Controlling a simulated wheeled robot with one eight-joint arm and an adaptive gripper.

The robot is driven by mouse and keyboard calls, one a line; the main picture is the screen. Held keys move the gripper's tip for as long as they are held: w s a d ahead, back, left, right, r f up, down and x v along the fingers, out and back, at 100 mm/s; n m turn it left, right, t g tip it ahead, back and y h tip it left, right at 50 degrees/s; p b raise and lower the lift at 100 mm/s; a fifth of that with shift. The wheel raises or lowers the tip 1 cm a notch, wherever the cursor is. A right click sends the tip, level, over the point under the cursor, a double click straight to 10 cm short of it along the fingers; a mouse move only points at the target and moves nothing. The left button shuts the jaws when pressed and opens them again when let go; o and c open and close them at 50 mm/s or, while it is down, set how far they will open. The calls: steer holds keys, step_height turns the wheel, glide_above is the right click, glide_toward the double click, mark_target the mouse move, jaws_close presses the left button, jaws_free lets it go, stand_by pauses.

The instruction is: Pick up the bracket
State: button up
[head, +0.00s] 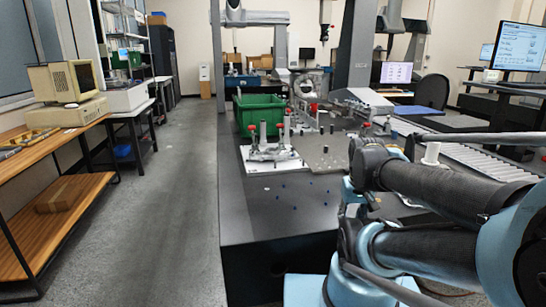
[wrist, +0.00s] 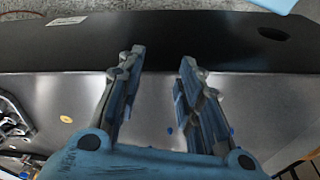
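My gripper (wrist: 162,60) is open and empty in the wrist view. Its two fingers stand apart over the dark front edge of the grey table, with bare surface between them. In the head view my arm folds at the right and I cannot make out the fingers. A grey metal part (head: 268,151), which may be the bracket, sits on a white base plate (head: 264,168) with red-topped clamps. In the wrist view a metal part (wrist: 12,118) shows cut off at the left edge, apart from the fingers. I cannot tell for sure which part is the bracket.
A green bin (head: 260,115) stands behind the white plate. A grey plate (head: 325,150) lies to its right. Small blue dots mark the bare table front (head: 275,215). A roller conveyor (head: 470,158) runs at right. Gantry columns rise behind. The floor at left is clear.

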steer(key=o, duration=0.6)
steer(key=shift+s+r, duration=0.25)
steer(key=o, duration=0.7)
steer(key=shift+w+a+r+m, duration=0.2)
steer(key=shift+w+r, duration=0.1)
steer(key=shift+r, duration=0.3)
steer(key=shift+w+a+r+m, duration=0.15)
steer(key=shift+w+r, duration=0.15)
steer(key=shift+r, duration=0.3)
steer(key=w+a+r+m+g+y, duration=0.1)
steer(key=w+a+r+m, duration=0.25)
steer(key=w+r, duration=0.65)
steer(key=w+a+r+m+y, duration=0.1)
steer(key=w+a+r+m, duration=0.45)
steer(key=w, duration=0.85)
steer(key=m+g+y, duration=0.2)
steer(key=m, duration=0.3)
glide_above(272, 150)
steer(key=d, duration=0.6)
steer(key=x, duration=1.2)
steer(key=s+x, duration=0.1)
steer(key=x, duration=0.4)
steer(key=shift+a+f, duration=0.1)
steer(key=shift+f, duration=0.3)
